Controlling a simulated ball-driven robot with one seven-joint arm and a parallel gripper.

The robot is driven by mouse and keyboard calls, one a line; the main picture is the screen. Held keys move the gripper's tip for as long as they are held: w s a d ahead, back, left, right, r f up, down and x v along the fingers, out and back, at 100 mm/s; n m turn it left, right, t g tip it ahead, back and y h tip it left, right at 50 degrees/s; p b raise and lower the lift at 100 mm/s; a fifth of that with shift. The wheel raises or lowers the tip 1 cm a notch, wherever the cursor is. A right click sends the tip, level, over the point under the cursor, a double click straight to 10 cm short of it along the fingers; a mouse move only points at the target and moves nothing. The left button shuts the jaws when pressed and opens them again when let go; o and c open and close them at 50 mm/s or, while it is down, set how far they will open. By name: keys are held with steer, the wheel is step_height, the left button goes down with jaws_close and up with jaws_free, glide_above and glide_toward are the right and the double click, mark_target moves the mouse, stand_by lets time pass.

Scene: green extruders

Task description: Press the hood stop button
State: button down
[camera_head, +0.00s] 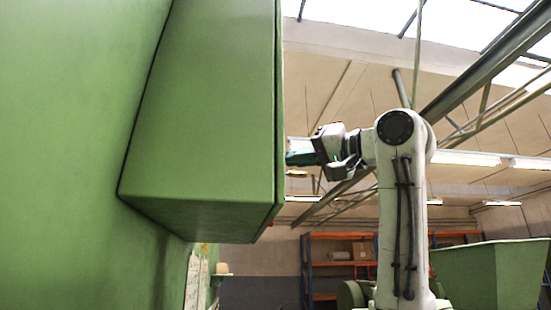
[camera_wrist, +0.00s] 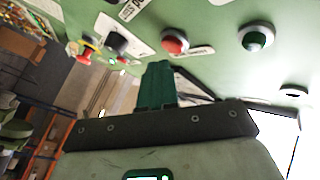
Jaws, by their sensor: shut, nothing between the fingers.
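The wrist view shows a green panel with a row of buttons. A red button (camera_wrist: 174,42) in a light ring, likely the stop button, sits just beyond and slightly right of my fingertips. A dark green button (camera_wrist: 256,38) is to its right. A black knob (camera_wrist: 116,43) is to its left. My gripper (camera_wrist: 158,68) is shut and empty, its green fingers together and pointing at the panel below the red button. I cannot tell whether they touch the panel. In the head view my gripper (camera_head: 292,158) is at the right edge of the green hood box (camera_head: 205,110), which hides the buttons.
A red and yellow button (camera_wrist: 86,52) is at the panel's left. An orange shelf (camera_head: 335,244) and a green machine (camera_head: 490,275) stand in the background. Open room lies right of the hood.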

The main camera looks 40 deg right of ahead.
steer(key=shift+d, duration=0.1)
steer(key=shift+s+d, duration=0.7)
steer(key=shift+d, duration=0.3)
steer(key=shift+s+d, duration=0.7)
steer(key=shift+d, duration=0.3)
steer(key=shift+f, duration=0.1)
